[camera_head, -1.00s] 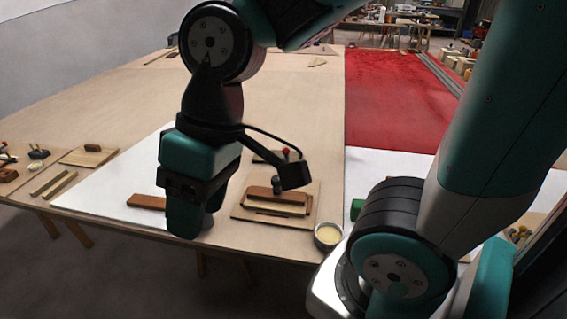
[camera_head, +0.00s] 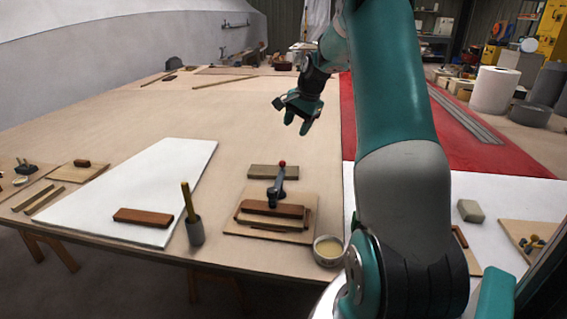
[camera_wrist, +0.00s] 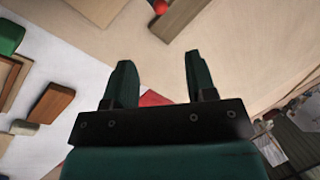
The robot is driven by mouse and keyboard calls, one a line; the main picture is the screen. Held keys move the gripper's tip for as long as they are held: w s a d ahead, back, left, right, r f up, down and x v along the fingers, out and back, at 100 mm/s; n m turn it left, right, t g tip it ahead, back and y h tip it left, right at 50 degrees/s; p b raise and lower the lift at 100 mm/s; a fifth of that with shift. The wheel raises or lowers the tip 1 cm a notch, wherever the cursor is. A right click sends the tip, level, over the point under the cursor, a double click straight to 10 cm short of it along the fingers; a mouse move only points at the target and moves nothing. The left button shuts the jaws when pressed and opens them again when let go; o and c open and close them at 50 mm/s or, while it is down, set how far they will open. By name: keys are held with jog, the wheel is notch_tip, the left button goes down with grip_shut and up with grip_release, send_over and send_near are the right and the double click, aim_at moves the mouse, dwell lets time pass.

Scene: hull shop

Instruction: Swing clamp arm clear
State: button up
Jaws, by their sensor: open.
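The clamp (camera_head: 277,187) is dark with a red ball knob (camera_head: 282,163) on its upper end. Its arm reaches forward over a reddish-brown wood block (camera_head: 289,210) on a plywood board (camera_head: 240,228). I cannot tell whether the clamp's tip presses on the block. A grey-brown wood bar (camera_head: 259,171) lies behind the clamp. My gripper (camera_head: 298,122) is open and empty, raised above the table and well beyond the clamp. In the wrist view the open gripper (camera_wrist: 160,82) shows bare table between its fingers. The red knob (camera_wrist: 160,6) is at the top edge there.
A small round tub (camera_head: 328,250) stands right of the board. A grey cup with a brush (camera_head: 195,230) stands left. A brown block (camera_head: 142,217) lies on a white sheet (camera_head: 150,185). The table (camera_head: 190,115) behind is mostly clear. A red surface (camera_head: 455,140) is at right.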

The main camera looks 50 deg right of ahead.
aim_at(284, 162)
jog(key=x, duration=1.4)
jog(key=shift+a+f+p, duration=0.1)
jog(key=shift+f+p, duration=0.2)
jog(key=shift+f, duration=0.1)
grip_shut()
